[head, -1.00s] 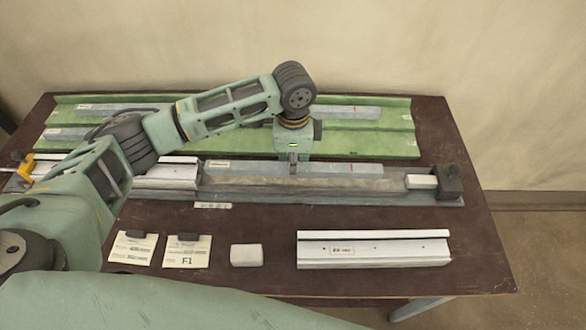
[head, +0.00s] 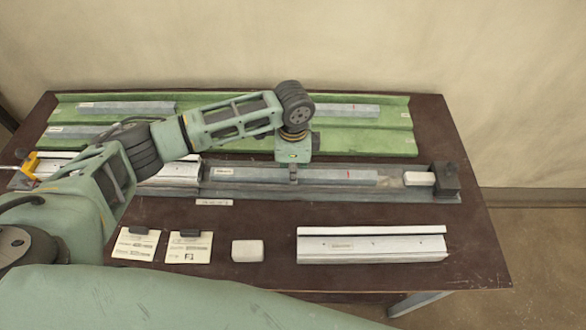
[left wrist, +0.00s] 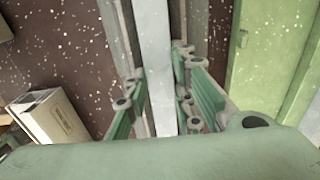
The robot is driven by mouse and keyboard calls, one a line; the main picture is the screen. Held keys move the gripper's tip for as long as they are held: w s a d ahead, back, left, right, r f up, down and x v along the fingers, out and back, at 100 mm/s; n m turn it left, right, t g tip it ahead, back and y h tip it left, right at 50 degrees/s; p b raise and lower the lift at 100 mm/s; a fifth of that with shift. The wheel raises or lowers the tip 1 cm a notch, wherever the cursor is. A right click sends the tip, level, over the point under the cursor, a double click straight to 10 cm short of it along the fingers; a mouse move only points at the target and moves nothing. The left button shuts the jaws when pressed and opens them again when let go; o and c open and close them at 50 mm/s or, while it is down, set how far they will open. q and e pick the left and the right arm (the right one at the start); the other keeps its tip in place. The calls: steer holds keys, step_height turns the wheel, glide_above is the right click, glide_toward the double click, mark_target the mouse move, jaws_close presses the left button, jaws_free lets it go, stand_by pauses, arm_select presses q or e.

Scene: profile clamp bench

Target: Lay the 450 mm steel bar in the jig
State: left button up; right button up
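The grey steel bar (head: 235,173) is level, lengthwise over or in the jig (head: 390,189), and its label is too small to read. I cannot tell whether it touches the jig floor. Its right end is short of the white block (head: 418,179) at the jig's dark end stop (head: 445,183). My left gripper (head: 293,176) points down around the bar's middle. In the left wrist view the bar (left wrist: 155,50) runs between the two fingers (left wrist: 160,100), which appear close against both sides. My right gripper is not in view.
A green tray (head: 400,148) behind holds several bars (head: 345,111). A pale profile (head: 172,174) and a yellow clamp (head: 28,167) are at the left. In front lie two cards (head: 190,247), a white block (head: 247,251) and a slotted profile (head: 370,246). The front right tabletop is clear.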

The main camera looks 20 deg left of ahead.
arm_select(q)
steer(key=o, duration=0.5)
steer(key=shift+s+f, duration=0.3)
steer(key=shift+f, duration=0.15)
steer(key=shift+c, duration=0.2)
steer(key=shift+f, duration=0.1)
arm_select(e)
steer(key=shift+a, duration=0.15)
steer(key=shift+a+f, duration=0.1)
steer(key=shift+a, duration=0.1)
arm_select(q)
step_height(320, 180, up, 14)
steer(key=b, duration=0.2)
steer(key=shift+w+f, duration=0.15)
steer(key=shift+w, duration=0.15)
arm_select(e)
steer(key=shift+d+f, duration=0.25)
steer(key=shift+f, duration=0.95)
